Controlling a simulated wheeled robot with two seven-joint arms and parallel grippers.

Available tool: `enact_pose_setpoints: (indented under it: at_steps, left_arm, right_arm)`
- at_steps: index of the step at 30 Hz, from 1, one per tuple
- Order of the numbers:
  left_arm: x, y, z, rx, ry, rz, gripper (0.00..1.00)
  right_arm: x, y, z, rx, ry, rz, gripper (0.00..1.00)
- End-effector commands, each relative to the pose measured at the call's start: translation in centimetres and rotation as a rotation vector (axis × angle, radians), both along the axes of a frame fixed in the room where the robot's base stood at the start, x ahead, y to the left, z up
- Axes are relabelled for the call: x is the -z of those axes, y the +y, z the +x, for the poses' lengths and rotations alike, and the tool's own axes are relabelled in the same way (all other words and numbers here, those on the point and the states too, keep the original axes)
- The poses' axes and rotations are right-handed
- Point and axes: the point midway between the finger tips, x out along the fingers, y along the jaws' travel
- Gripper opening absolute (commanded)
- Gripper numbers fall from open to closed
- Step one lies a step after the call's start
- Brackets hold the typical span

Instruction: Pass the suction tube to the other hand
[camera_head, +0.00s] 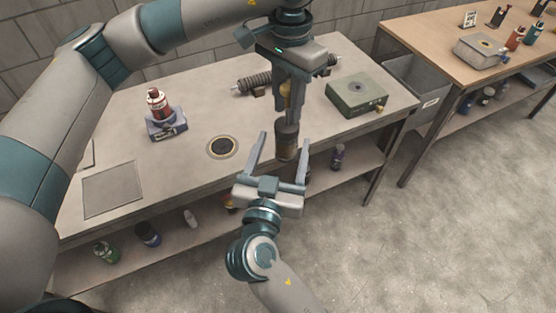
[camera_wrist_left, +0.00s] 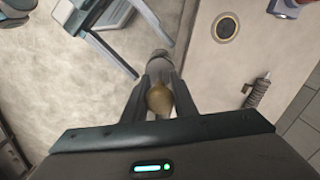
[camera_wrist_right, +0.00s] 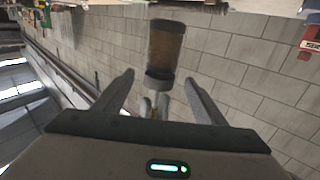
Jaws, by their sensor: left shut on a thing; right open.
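My left gripper (camera_head: 289,108) is shut on the suction tube (camera_head: 287,142), which hangs roughly upright with its dark cylindrical mesh end lowest. In the left wrist view the tube (camera_wrist_left: 157,64) and its brass-coloured bulb (camera_wrist_left: 160,98) show at the left fingers (camera_wrist_left: 160,86). My right gripper (camera_head: 282,153) is open and empty below the left one, its fingers spread either side of the tube's lower end in the head view. In the right wrist view the brownish mesh end (camera_wrist_right: 165,45) lies just beyond and between the open fingertips (camera_wrist_right: 160,78). I see no contact.
A grey bin (camera_head: 415,85) and second table (camera_head: 430,45) stand right. Floor is clear at right.

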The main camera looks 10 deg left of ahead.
Motion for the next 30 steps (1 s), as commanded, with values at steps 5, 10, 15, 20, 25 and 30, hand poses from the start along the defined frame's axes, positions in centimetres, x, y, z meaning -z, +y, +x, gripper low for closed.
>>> enact_pose_setpoints:
  at_steps: [5,10,15,20,25,30]
  left_arm:
    - [0.0,0.0,0.0,0.000,-0.001,-0.001,0.00]
    - [0.0,0.0,0.0,0.000,0.000,0.000,0.00]
    - [0.0,0.0,0.0,0.000,-0.001,-0.001,0.00]
    - [0.0,0.0,0.0,0.000,0.000,0.000,0.00]
    - [0.0,0.0,0.0,0.000,-0.001,-0.001,0.00]
    - [0.0,0.0,0.0,0.000,0.000,0.000,0.00]
  right_arm:
    - [-0.1,-0.4,2.7,0.002,-0.003,-0.001,0.65]
    - [0.0,-0.5,4.3,0.001,-0.001,-0.001,0.65]
    - [0.0,-0.6,5.0,0.001,0.000,0.000,0.65]
    - [0.0,-0.6,5.1,0.001,0.001,0.001,0.65]
    - [0.0,-0.6,5.1,0.001,0.001,0.001,0.58]
    - [0.0,-0.6,5.1,0.001,0.001,0.001,0.17]
